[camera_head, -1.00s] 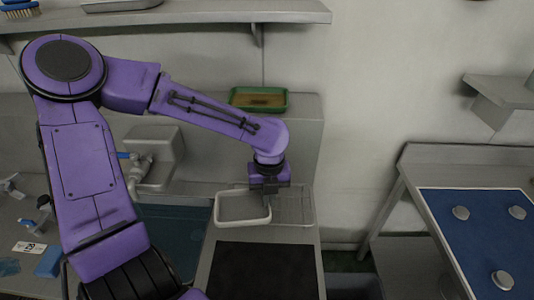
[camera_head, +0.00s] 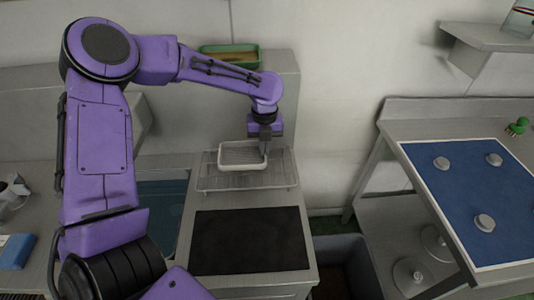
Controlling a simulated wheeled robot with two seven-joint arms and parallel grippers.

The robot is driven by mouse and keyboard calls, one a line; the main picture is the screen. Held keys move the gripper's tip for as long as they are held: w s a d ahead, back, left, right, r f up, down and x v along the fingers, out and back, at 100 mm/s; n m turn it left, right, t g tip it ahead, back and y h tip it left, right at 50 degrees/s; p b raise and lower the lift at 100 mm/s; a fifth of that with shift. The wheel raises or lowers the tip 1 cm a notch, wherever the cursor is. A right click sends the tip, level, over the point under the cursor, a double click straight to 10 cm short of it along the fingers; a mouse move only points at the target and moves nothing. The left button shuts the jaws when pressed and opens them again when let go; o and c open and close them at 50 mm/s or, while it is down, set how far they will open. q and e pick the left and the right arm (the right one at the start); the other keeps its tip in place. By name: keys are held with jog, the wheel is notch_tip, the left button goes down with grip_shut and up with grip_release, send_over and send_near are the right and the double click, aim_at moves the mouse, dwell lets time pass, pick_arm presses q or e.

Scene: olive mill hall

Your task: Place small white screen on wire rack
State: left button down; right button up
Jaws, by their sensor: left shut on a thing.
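The small white screen (camera_head: 242,168) is a shallow rectangular frame with a pale mesh. My left gripper (camera_head: 264,148) is shut on its right side and holds it roughly level. The wire rack (camera_head: 282,181) is on the steel counter behind a black mat. The screen is over the back middle of the rack and hides part of its wires. I cannot tell whether the screen touches the rack or hangs just above it. My right gripper is not in view.
The black mat (camera_head: 250,240) covers the counter in front of the rack. A green tray (camera_head: 230,56) sits on a ledge behind my left arm. A blue-topped table (camera_head: 455,200) with several grey knobs stands to the right. A sink (camera_head: 165,200) lies left of the rack.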

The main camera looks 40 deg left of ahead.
pick_arm(q)
jog(key=shift+w+a+f, duration=0.1)
jog(key=shift+w+f, duration=0.5)
jog(key=shift+f, duration=0.1)
jog(key=shift+w+f, duration=0.15)
jog(key=shift+f, duration=1.65)
jog(key=shift+f, duration=0.1)
jog(key=c, duration=1.3)
grip_release()
jog(key=shift+p, duration=0.3)
notch_tip(320, 180, up, 12)
jog(key=b, duration=0.1)
jog(key=shift+r, duration=0.2)
